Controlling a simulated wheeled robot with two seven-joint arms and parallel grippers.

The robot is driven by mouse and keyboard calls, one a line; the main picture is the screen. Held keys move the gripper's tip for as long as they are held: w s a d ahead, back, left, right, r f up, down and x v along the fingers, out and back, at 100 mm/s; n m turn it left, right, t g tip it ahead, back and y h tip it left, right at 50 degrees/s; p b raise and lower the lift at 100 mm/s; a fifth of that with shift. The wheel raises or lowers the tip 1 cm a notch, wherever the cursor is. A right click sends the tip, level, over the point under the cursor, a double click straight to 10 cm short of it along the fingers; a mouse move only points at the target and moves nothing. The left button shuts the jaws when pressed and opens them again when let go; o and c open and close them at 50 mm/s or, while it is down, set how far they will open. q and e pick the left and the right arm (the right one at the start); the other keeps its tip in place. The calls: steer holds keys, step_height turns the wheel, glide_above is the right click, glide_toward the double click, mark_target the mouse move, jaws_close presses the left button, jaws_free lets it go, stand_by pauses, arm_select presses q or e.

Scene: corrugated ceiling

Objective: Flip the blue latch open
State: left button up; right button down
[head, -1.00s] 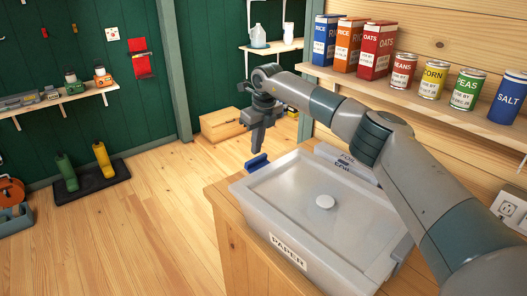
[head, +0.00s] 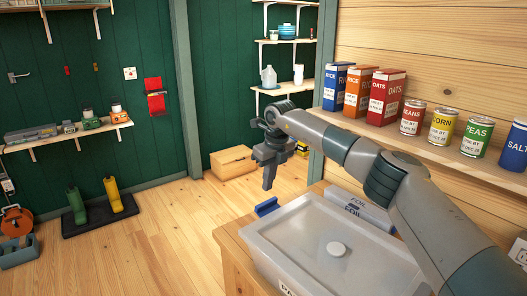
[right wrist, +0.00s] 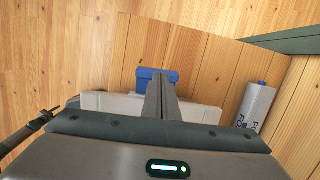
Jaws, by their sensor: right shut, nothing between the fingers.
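The blue latch (head: 267,207) sticks up at the far-left end of a translucent lidded bin (head: 310,240) in the head view. In the right wrist view the blue latch (right wrist: 157,76) shows behind and around my finger tips, at the edge of the pale bin (right wrist: 100,101). My right gripper (head: 269,186) points down, shut and empty, just above the latch in the head view. In the right wrist view the right gripper (right wrist: 160,88) overlaps the latch; I cannot tell if they touch.
A foil box (head: 358,207) lies behind the bin on the wooden counter (head: 232,250). A shelf (head: 425,150) with food boxes and cans runs along the right wall, above my right arm.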

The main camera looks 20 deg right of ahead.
steer(key=shift+v, duration=0.9)
step_height(320, 180, up, 10)
steer(key=w+a+b, duration=0.1)
steer(key=w+b, duration=0.1)
steer(key=shift+w, duration=0.25)
steer(key=shift+a+f, duration=0.1)
steer(key=shift+a, duration=0.05)
